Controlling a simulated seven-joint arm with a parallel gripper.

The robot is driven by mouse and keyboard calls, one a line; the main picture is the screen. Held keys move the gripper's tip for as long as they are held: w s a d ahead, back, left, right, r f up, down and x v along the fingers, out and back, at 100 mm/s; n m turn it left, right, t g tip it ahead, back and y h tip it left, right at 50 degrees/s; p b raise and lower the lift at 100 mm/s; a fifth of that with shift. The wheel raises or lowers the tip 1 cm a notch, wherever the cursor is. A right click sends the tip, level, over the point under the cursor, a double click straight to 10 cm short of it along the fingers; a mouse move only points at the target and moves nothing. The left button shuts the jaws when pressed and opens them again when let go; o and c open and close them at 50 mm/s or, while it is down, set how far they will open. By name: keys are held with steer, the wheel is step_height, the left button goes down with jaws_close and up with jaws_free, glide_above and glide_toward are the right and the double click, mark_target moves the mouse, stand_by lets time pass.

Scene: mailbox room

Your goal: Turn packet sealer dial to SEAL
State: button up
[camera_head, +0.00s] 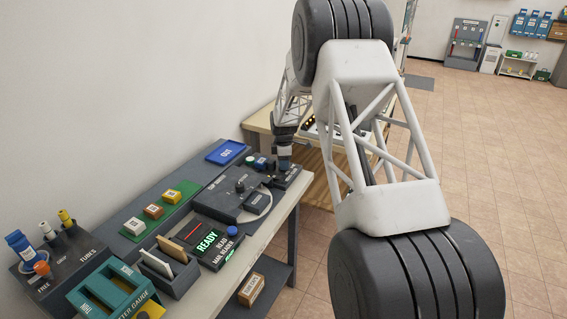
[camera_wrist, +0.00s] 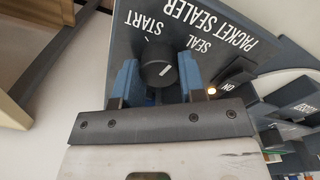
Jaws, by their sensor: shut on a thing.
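The packet sealer (camera_wrist: 190,18) has a dark panel with white START, SEAL and PACKET SEALER lettering. Its round dark dial (camera_wrist: 155,66) sits between the blue fingers of my gripper (camera_wrist: 157,84), which is shut on it. A short white mark shows on the dial face; I cannot tell for sure which label it points to. A small warm light (camera_wrist: 211,91) glows beside an ON label at the right. In the head view, my gripper (camera_head: 284,164) is down at the sealer (camera_head: 287,178) at the bench's far end, and the dial is hidden.
On the bench are a blue OUT tray (camera_head: 225,152), a green mat (camera_head: 134,228) with small boxes, a mail reader (camera_head: 209,243) lit READY, a grey device (camera_head: 227,197) and a tube rack (camera_head: 66,250). A wooden table (camera_head: 261,122) stands behind. Open floor lies right.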

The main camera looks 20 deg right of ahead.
steer(key=shift+m, duration=3.1)
steer(key=o, duration=0.9)
steer(key=shift+r, duration=0.1)
steer(key=shift+r, duration=3.8)
